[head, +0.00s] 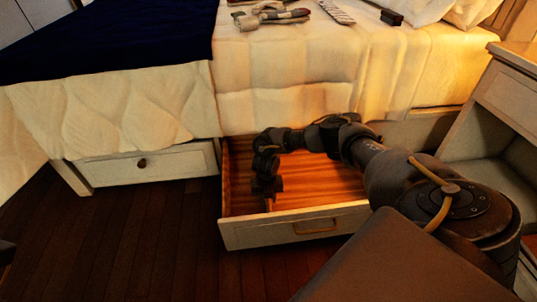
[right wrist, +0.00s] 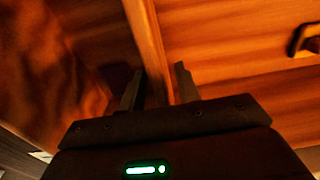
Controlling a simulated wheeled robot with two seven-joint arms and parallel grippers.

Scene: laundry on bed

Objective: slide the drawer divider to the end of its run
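The drawer (head: 290,231) under the bed is pulled open, with an orange-lit wooden inside. My right gripper (head: 266,188) reaches down into its left part. In the right wrist view, the drawer divider (right wrist: 147,35) is a thin wooden strip running away from the gripper. My right gripper (right wrist: 158,80) has its two fingers apart, one on each side of the divider. The head view mostly hides the divider behind the gripper. My left gripper is not in view.
A dark item (right wrist: 304,42), not clear in kind, shows at the right of the right wrist view. The bed (head: 300,80) overhangs the drawer's back. A closed drawer (head: 145,165) is at left, a nightstand (head: 510,95) at right. Dark floor (head: 130,245) is clear in front.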

